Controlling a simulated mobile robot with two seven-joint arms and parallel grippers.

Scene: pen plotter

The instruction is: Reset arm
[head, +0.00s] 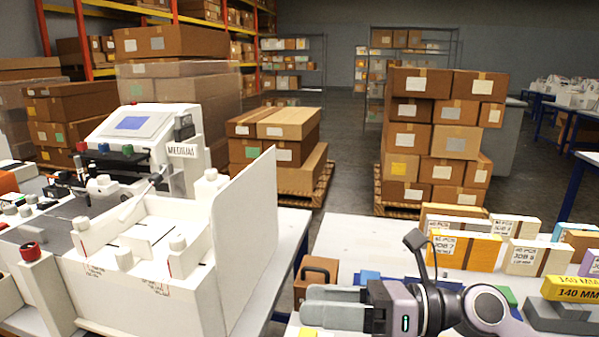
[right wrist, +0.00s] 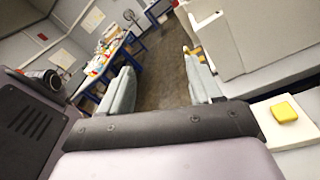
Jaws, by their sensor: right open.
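My right gripper (head: 333,307) is at the bottom of the head view, pointing left, above the front of the white table on the right. In the right wrist view its two grey fingers (right wrist: 161,90) stand wide apart with only floor between them, so it is open and empty. The pen plotter (head: 130,170) stands on the left table, with a blue-grey screen, coloured buttons and a tall white side panel (head: 250,235). My right gripper is to the right of that panel and apart from it. My left gripper does not show.
Job boxes (head: 465,248) stand along the right table, with a yellow 140 mm block (head: 578,290) at its right edge. A brown case (head: 316,275) is close behind my right gripper. A gap separates the tables. Pallets of cartons (head: 436,140) stand behind.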

